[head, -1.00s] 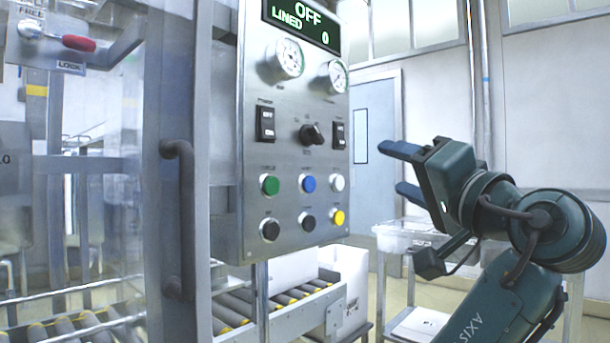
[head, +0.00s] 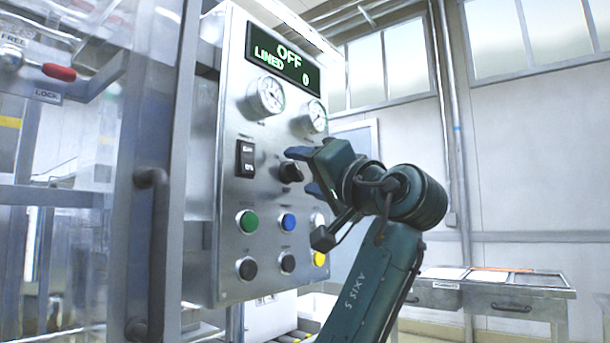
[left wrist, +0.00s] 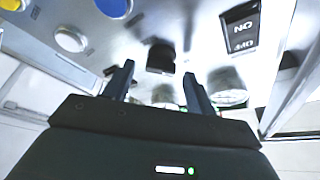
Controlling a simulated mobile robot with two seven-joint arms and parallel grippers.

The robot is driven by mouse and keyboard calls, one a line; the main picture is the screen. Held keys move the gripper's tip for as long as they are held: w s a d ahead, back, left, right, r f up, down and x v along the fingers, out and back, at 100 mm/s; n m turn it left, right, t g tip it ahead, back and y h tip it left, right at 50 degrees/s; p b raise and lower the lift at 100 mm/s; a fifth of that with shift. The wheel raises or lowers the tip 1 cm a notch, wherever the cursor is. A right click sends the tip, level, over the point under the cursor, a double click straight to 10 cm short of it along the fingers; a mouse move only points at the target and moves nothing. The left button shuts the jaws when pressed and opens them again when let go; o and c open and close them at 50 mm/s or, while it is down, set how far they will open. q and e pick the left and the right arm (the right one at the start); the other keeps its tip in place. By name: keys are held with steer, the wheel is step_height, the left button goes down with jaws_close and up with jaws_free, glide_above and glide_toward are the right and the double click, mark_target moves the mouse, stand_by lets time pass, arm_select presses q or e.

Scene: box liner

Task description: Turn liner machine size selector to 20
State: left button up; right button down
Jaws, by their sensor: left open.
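The size selector is a black rotary knob (head: 290,171) on the grey control panel (head: 232,275), in the middle between the black rocker switch and my gripper. Its scale marks are too small to read. My left gripper (head: 303,171) is open, with its fingertips close to the knob, one above and one below. In the left wrist view the knob (left wrist: 160,57) appears between and just beyond the two fingertips (left wrist: 158,72), and nothing is held. I cannot tell whether a finger touches it. My right gripper is not in view.
The display (head: 284,62) reads OFF, LINED 0. Two gauges (head: 267,96) sit above the knob, a rocker switch (head: 245,158) left, and several coloured buttons (head: 247,222) below. A door handle (head: 151,255) stands left.

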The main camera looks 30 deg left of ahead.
arm_select(q)
steer(key=shift+w+a+r, duration=0.1)
steer(key=shift+w+a, duration=0.05)
steer(key=shift+a, duration=0.3)
steer(key=c, duration=1)
